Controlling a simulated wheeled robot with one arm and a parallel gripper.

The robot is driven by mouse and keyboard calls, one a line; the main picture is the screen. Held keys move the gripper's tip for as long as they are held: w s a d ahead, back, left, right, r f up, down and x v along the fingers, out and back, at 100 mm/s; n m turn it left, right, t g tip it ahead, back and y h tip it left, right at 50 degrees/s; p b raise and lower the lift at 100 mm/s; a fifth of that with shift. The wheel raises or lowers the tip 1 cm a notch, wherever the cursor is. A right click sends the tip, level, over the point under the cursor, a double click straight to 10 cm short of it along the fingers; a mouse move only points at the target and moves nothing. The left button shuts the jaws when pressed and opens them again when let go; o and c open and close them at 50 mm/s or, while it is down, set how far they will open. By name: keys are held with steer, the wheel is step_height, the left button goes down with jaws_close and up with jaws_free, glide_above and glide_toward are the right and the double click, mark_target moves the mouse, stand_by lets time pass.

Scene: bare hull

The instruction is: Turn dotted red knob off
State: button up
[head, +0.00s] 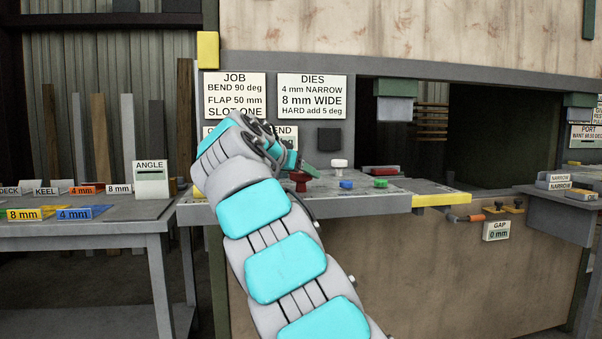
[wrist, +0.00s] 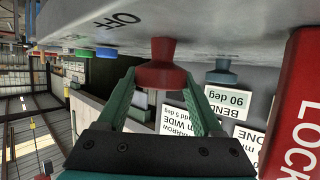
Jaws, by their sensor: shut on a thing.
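A red knob (head: 300,181) stands on the grey console ledge (head: 400,202). In the wrist view the red knob (wrist: 161,66) hangs from the top, as that view is upside down, with the word OFF printed on the surface beside it. My gripper (head: 297,166) is at the knob, with its green fingers on either side. In the wrist view my gripper (wrist: 163,82) is shut on the red knob. No dots can be made out on the knob, and its turned position cannot be told.
A white knob (head: 338,163), a blue knob (head: 346,184) and a green knob (head: 380,183) stand close to the right. A red LOCK block (wrist: 296,105) is at the right in the wrist view. A table (head: 90,232) with labelled blocks stands left.

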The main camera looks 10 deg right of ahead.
steer(key=shift+m+g+h, duration=0.4)
steer(key=shift+m+h, duration=0.1)
steer(key=shift+m, duration=0.1)
stand_by(0.3)
steer(key=o, duration=1.4)
steer(key=shift+c, duration=0.2)
steer(key=shift+v, duration=3.9)
steer(key=shift+a, duration=0.1)
